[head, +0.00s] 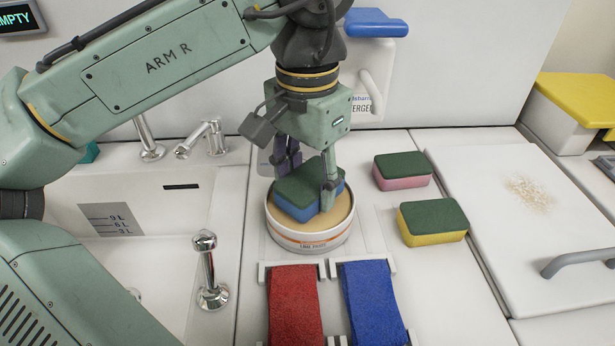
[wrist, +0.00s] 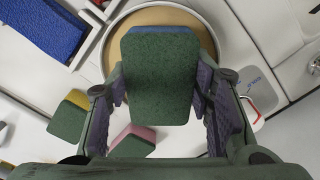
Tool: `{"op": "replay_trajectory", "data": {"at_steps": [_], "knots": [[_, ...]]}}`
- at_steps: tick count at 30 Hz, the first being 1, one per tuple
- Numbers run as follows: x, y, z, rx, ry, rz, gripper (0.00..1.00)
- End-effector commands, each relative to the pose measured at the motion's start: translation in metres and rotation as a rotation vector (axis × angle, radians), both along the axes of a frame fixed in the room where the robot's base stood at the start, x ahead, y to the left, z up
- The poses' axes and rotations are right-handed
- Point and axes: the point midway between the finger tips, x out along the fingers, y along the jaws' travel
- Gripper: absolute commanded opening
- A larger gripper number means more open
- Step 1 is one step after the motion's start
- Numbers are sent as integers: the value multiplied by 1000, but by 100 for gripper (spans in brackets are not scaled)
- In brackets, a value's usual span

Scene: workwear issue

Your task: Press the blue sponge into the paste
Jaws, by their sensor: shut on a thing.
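The blue sponge (head: 297,201) has a green scouring top and is held between the fingers of my gripper (head: 310,172). In the head view it is over the round tub of tan paste (head: 310,245), tilted a little. Its lower edge looks at or just above the paste; I cannot tell whether it touches. In the wrist view the sponge (wrist: 160,80) shows its green face, with a thin blue edge, in front of the paste tub (wrist: 118,30). My gripper's fingers (wrist: 162,98) stand on both sides of it.
A pink sponge (head: 403,183) and a yellow sponge (head: 433,239) lie right of the tub. Red (head: 294,305) and blue (head: 372,300) cloths lie in front. A sink (head: 130,215) with taps is at left. A white board (head: 530,220) with crumbs and a handle is at right.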

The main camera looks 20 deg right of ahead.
Motion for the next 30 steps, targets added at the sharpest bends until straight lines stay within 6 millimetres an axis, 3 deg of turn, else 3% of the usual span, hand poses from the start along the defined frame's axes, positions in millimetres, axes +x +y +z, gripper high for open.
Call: {"op": "replay_trajectory", "data": {"at_steps": [30], "knots": [[0, 0, -9, 0, 0, 0, 25]]}}
